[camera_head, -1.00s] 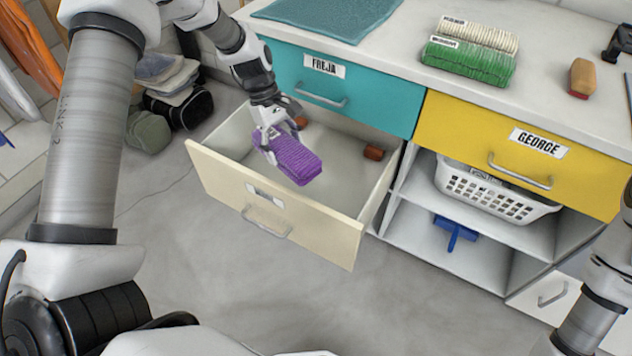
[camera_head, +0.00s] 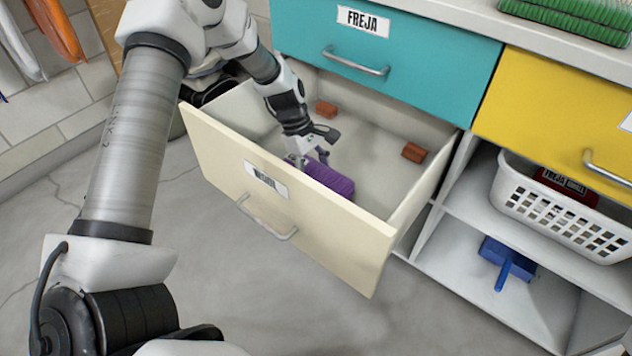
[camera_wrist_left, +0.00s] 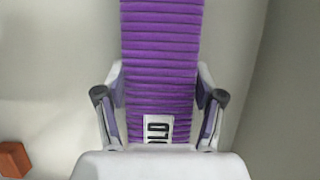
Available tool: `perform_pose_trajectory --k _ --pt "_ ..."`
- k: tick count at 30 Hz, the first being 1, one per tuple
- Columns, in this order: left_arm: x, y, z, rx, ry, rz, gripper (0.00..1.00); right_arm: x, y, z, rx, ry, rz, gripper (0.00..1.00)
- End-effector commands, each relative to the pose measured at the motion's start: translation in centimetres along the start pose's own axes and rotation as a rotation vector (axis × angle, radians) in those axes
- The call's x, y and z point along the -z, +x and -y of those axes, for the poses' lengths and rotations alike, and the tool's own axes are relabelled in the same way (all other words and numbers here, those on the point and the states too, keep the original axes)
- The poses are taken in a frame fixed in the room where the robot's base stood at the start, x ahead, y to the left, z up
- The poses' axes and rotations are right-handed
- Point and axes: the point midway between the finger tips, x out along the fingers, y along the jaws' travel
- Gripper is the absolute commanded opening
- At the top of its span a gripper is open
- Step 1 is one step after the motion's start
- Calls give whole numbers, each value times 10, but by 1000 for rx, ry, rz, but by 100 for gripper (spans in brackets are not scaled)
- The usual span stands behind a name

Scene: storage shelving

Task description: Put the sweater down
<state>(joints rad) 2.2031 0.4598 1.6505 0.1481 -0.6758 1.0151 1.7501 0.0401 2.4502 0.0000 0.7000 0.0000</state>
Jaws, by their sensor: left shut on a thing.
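The sweater (camera_head: 328,179) is a folded, ribbed purple bundle. It is down inside the open cream drawer (camera_head: 330,235), close behind the drawer's front panel, which hides its lower part. My left gripper (camera_head: 305,160) reaches into the drawer from above and is shut on one end of the sweater. In the left wrist view the sweater (camera_wrist_left: 160,60) runs between the two fingers, with a white label near the palm. I cannot tell whether the sweater touches the drawer floor. My right gripper is not in view.
Reddish-brown blocks (camera_head: 414,152) (camera_head: 326,109) lie in the drawer's back corners. A teal drawer (camera_head: 400,45) marked FREJA is shut above. To the right are a yellow drawer (camera_head: 560,100), a white basket (camera_head: 560,221) and a blue object (camera_head: 507,262) on shelves.

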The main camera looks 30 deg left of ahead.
Motion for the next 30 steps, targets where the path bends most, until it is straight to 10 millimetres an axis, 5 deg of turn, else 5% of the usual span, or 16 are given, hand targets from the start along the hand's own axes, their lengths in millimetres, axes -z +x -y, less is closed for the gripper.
perform_pose_trajectory --k 11,12,14,25,30 --pt "4 10 0 1 1 0 15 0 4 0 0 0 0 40" --pt "4 10 0 0 2 0 79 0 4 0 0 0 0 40" --pt "4 10 0 0 2 0 93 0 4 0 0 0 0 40" --pt "3 7 0 -1 1 0 93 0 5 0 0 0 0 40" --pt "1 -26 -1 -3 1 1 93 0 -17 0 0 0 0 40"
